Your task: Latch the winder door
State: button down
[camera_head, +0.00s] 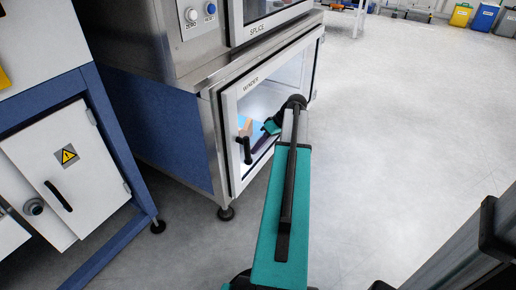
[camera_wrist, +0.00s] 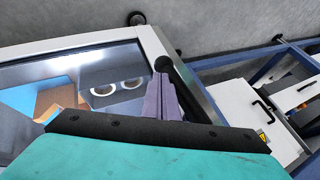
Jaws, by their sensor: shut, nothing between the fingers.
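The winder door (camera_head: 230,140) is a white-framed glass door on the steel cabinet, below the splice unit. Its black handle (camera_head: 244,148) stands upright near the door's left edge. The door looks close to its frame; whether it is fully seated or latched I cannot tell. My gripper (camera_head: 257,147) is in front of the glass, just right of the handle, partly hidden by my arm. In the wrist view my gripper (camera_wrist: 163,82) is shut and empty, its fingertips at the black round end of the handle (camera_wrist: 163,64); touching or apart is unclear.
Behind the glass are a brown box (camera_wrist: 56,97) and a grey part with two white rings (camera_wrist: 103,90). A blue-framed bench with a white cabinet (camera_head: 70,175) stands at the left. Open grey floor (camera_head: 400,130) lies to the right; coloured bins (camera_head: 484,17) stand far back.

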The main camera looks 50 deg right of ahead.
jog(key=shift+a, duration=0.1)
jog(key=shift+a+f+p, duration=0.25)
jog(key=shift+a+p, duration=0.4)
jog(key=shift+a, duration=0.05)
jog(key=shift+w+a, duration=0.1)
jog(key=s+d+r+p, duration=0.3)
jog(key=s+d+r, duration=0.2)
jog(key=d+r, duration=0.3)
jog(key=shift+d+p, duration=0.3)
jog(key=shift+d, duration=0.45)
jog(key=shift+s, duration=0.1)
